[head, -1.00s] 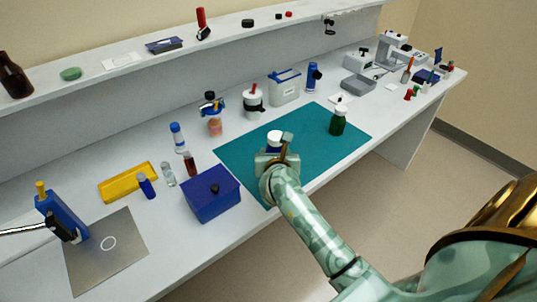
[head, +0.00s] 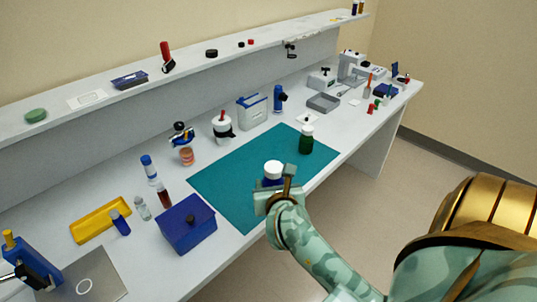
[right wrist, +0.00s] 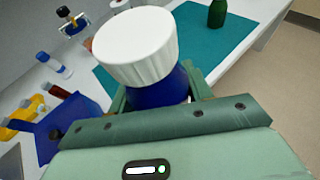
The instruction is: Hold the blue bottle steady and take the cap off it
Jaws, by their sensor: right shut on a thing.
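The blue bottle has a wide white ribbed cap (head: 273,168), which is seated on it. In the head view most of its blue body (head: 267,183) is hidden behind my right gripper (head: 274,199). That gripper is shut on the bottle's body, near the front edge of the teal mat. The right wrist view shows the white cap (right wrist: 135,45) clear above the jaws and the dark blue body (right wrist: 160,90) between them. The bottle looks raised over the mat, but its base is hidden. My left gripper is not in view.
A green bottle (head: 306,140) stands on the teal mat (head: 225,190). A dark blue box (head: 185,228) is left of the mat, with small vials and a yellow tray (head: 100,219) beyond it. A shelf (head: 200,70) runs along the back. The mat's middle is clear.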

